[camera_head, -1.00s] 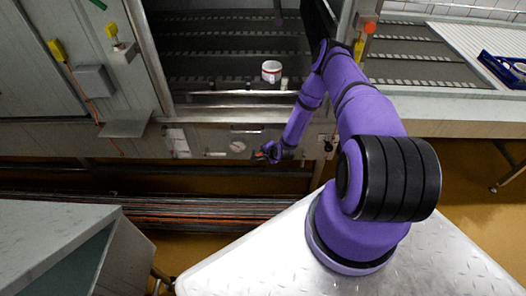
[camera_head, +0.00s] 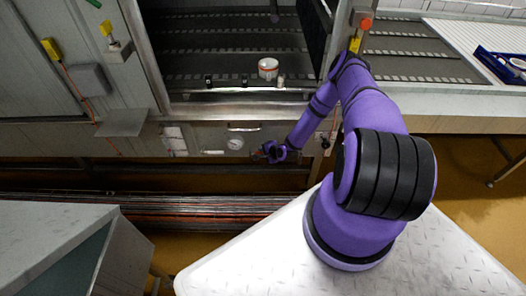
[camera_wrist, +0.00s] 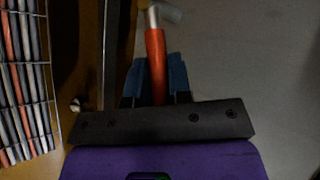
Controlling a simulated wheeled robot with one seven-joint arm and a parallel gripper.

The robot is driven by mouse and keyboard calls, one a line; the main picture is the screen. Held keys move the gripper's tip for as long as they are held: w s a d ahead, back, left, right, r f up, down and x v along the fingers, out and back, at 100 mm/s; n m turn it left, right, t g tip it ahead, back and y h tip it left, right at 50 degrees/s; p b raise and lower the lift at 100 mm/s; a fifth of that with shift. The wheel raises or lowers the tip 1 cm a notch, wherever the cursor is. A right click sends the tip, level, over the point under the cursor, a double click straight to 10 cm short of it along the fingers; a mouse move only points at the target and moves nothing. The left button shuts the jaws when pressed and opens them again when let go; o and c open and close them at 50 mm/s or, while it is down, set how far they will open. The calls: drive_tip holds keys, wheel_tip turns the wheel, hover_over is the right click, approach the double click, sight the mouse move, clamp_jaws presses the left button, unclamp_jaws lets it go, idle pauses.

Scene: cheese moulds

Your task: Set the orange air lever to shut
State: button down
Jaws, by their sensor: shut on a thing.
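The orange air lever (camera_wrist: 155,55) stands out clearly in the wrist view, with a silver metal part at its far end and a bit of yellow beyond. My gripper (camera_wrist: 155,78) has its two blue fingers on either side of the lever and is shut on it. The lever's near end is hidden between the fingers. In the head view my gripper (camera_head: 261,156) is low at the front panel of the machine, right of a round gauge (camera_head: 236,143). The lever is too small and dark to make out well there.
A white pot with a red band (camera_head: 268,69) stands on the machine's front ledge. A pale handle (camera_head: 212,152) is left of the gauge. A red-orange button (camera_head: 365,23) tops a post at right. A blue tray (camera_head: 503,67) lies far right. Pipes (camera_head: 180,212) run below the panel.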

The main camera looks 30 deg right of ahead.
drive_tip(key=shift+s+d+f+m+t+y, duration=0.1)
drive_tip(key=shift+f+m+t+y, duration=0.3)
drive_tip(key=shift+f+t+y, duration=0.25)
drive_tip(key=shift+s+d+f+m+t+y, duration=0.1)
drive_tip(key=shift+f+m+t+y, duration=0.3)
drive_tip(key=shift+f+t+y, duration=0.2)
drive_tip(key=shift+f, duration=0.1)
drive_tip(key=c, duration=1.3)
unclamp_jaws()
drive_tip(key=shift+c, duration=0.2)
drive_tip(key=v, duration=1)
drive_tip(key=shift+s, duration=0.35)
drive_tip(key=shift+d, duration=0.1)
drive_tip(key=shift+s, duration=0.1)
